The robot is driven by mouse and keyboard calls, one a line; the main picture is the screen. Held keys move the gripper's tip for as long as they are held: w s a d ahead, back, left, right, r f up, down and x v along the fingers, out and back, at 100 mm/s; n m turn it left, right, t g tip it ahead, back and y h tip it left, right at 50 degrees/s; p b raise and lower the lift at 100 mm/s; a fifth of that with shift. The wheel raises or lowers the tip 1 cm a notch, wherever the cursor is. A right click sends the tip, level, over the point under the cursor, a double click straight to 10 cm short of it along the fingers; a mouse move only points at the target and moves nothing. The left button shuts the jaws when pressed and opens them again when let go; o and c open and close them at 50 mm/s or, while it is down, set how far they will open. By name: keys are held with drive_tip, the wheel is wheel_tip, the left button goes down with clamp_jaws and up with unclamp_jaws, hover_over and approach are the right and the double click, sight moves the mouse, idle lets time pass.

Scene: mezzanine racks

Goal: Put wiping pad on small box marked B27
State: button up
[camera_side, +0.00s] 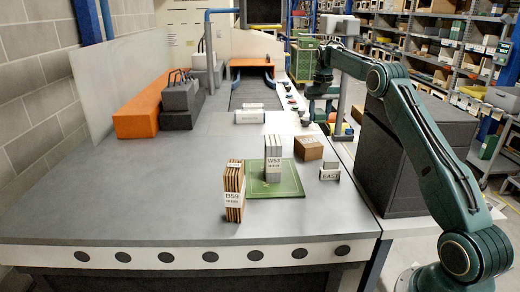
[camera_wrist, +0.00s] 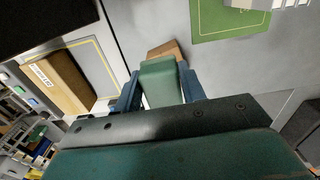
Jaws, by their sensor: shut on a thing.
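My gripper (camera_wrist: 160,76) is shut on a green block-shaped pad (camera_wrist: 161,88), which I take to be the wiping pad; its blue fingers sit on either side of it. In the side view my gripper hangs near the table's right edge, behind a brown cardboard box (camera_side: 309,148); the pad is hard to make out there. A brown box (camera_wrist: 166,48), likely the same one, shows partly behind the pad in the wrist view. I cannot read B27 on any box. A larger brown box (camera_wrist: 62,82) with an unreadable white label lies at the left of the wrist view.
A green mat (camera_side: 289,183) bears an upright grey stack (camera_side: 272,158) marked W53. A brown stack (camera_side: 234,192) marked B59 stands left of it. A small block (camera_side: 329,171) marked EAST stands to the right.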

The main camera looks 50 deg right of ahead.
drive_tip(key=shift+w+d+f, duration=0.25)
drive_tip(key=shift+d+f, duration=0.55)
drive_tip(key=shift+d, duration=0.15)
drive_tip(key=shift+w+d+f, duration=0.25)
drive_tip(key=shift+d+f, duration=0.5)
drive_tip(key=shift+d, duration=0.2)
drive_tip(key=shift+f, duration=0.1)
hover_over(319, 146)
drive_tip(key=shift+w+f, duration=0.1)
drive_tip(key=shift+f, duration=2)
drive_tip(key=shift+f, duration=0.1)
drive_tip(key=shift+f, duration=1.7)
drive_tip(key=shift+f, duration=0.15)
drive_tip(key=o, duration=1)
